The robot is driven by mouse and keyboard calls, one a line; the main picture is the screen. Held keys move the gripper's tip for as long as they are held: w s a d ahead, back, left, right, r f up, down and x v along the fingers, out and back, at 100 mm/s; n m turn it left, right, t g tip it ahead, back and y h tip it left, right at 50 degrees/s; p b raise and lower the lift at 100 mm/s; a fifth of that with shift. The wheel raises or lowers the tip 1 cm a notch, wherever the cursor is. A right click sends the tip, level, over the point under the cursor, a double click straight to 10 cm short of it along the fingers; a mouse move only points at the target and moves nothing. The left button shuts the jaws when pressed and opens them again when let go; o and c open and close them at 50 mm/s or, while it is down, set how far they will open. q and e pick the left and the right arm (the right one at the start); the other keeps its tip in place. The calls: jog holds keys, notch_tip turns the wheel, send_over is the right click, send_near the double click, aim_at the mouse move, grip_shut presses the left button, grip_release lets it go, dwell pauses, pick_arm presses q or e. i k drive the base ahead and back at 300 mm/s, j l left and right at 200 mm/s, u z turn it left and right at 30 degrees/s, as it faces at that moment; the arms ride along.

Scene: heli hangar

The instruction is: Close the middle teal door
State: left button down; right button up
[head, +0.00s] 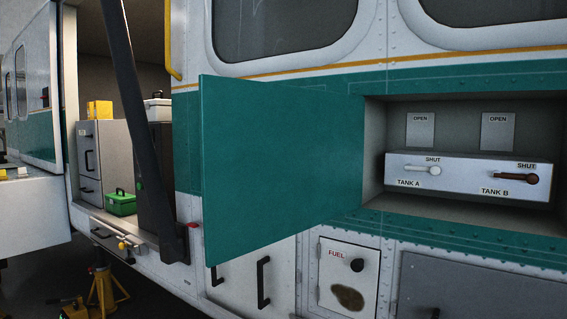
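The teal door (283,160) stands open in the middle of the head view. It is hinged at the left side of a recessed compartment (460,116) and swings out toward me and to the left. Inside the compartment is a white panel (460,174) with a white handle marked Tank A (406,173) and a brown handle marked Tank B (517,177). Plates reading OPEN are on the back wall and SHUT labels sit above the handles. Neither of my grippers is in view.
Below is a fuel hatch (348,279) with a black knob, and a white panel with black handles (240,284) to its left. At left an open cabin doorway holds grey cabinets (104,160) and a green case (121,203). A yellow jack stand (107,288) stands on the floor.

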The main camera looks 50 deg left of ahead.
aim_at(279, 162)
jog(key=k+j, duration=0.1)
jog(key=j, duration=2.05)
